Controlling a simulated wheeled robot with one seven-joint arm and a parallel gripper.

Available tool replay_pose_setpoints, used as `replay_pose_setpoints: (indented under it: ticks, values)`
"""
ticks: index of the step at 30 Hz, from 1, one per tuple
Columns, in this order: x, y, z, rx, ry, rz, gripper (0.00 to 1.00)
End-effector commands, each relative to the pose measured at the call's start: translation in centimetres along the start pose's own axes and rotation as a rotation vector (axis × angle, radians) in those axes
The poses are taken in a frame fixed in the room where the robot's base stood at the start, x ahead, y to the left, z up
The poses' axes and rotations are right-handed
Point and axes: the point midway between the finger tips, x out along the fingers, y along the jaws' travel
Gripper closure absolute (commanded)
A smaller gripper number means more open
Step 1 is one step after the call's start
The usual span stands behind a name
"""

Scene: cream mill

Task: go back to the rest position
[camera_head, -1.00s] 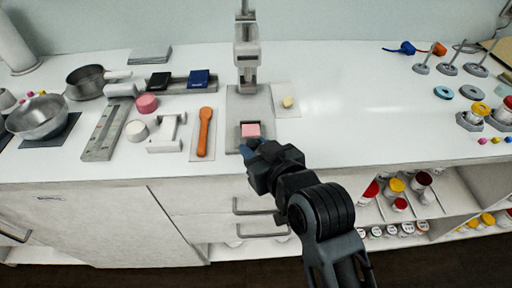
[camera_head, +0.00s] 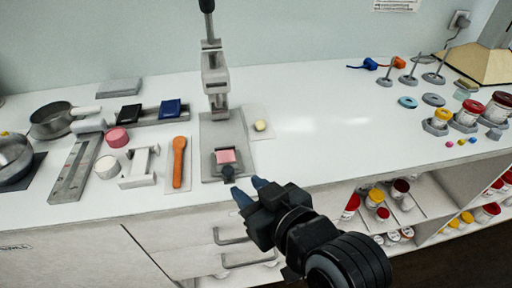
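My gripper (camera_head: 251,192) is black with blue fingertips and hangs in front of the counter's front edge. Its two fingertips are apart with a gap between them, and nothing shows in the gap. A pink block (camera_head: 226,156) sits in the holder at the front of the grey press (camera_head: 213,80), just beyond and left of my fingertips. My gripper does not touch the block. My arm reaches in from the bottom right.
An orange spoon (camera_head: 179,162), a pink cylinder (camera_head: 117,138) and a metal pan (camera_head: 50,120) stand on the left of the white counter (camera_head: 330,130). The counter right of the press is mostly clear. Open shelves (camera_head: 420,205) with jars are below right.

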Motion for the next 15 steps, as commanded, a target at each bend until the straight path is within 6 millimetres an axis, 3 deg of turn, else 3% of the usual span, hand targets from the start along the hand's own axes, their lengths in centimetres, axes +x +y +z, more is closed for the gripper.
replay_pose_setpoints:
  ticks: [5,8,11,15]
  values:
    - [-0.1,0.1,0.3,0.003,-0.001,0.004,0.66]
    - [-1.0,0.7,1.7,0.020,-0.001,0.028,0.66]
    - [-2.9,1.7,4.3,0.050,0.001,0.080,0.66]
    - [-6.9,3.3,8.5,0.101,0.012,0.175,0.66]
